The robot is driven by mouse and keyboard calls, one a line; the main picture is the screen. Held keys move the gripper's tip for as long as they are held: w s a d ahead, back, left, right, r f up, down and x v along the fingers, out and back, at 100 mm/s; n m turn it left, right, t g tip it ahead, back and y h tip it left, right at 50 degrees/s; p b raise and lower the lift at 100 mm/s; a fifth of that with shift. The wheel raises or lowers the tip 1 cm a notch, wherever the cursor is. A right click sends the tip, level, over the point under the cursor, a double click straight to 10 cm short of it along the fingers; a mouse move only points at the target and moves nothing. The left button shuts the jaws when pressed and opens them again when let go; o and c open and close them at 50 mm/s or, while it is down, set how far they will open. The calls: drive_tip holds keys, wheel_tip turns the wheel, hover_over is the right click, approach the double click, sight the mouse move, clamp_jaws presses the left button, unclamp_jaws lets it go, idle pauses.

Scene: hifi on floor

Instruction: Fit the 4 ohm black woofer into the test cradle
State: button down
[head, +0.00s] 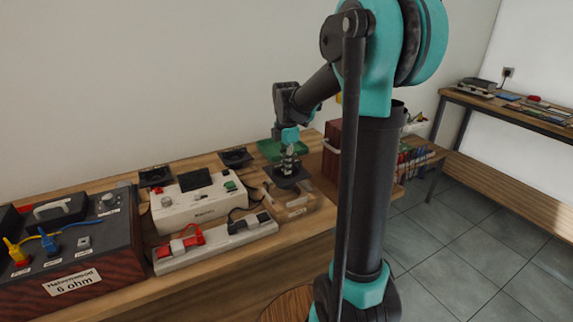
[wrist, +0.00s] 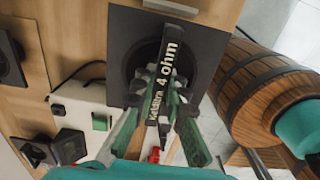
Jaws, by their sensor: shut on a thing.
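The black woofer (head: 284,181) has a square frame and hangs level from my gripper (head: 289,158) in the head view. In the wrist view the woofer (wrist: 123,48) fills the middle, and a raised strip across it reads "4 ohm". My gripper (wrist: 160,98) is shut on the woofer at this strip. The test cradle (head: 295,209), pale wood, stands on the bench just below the woofer in the head view. The woofer seems to be above or at the cradle's top; I cannot tell whether they touch. The woofer hides much of the cradle.
A white meter box (head: 205,207) and a white strip with clips (head: 215,248) stand left of the cradle. Two other black speakers (head: 155,176) (head: 236,157) lie behind. A red-brown box (head: 331,152) stands to the right. A wooden barrel (wrist: 270,85) is right of the bench.

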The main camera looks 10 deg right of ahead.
sight(287, 178)
drive_tip(key=shift+f, duration=0.95)
drive_tip(key=shift+f, duration=0.35)
drive_tip(key=shift+f, duration=0.35)
drive_tip(key=shift+f, duration=0.3)
drive_tip(key=shift+f, duration=0.7)
drive_tip(key=shift+f, duration=0.35)
drive_tip(key=shift+f, duration=0.35)
drive_tip(key=shift+f, duration=0.35)
drive_tip(key=shift+f, duration=0.2)
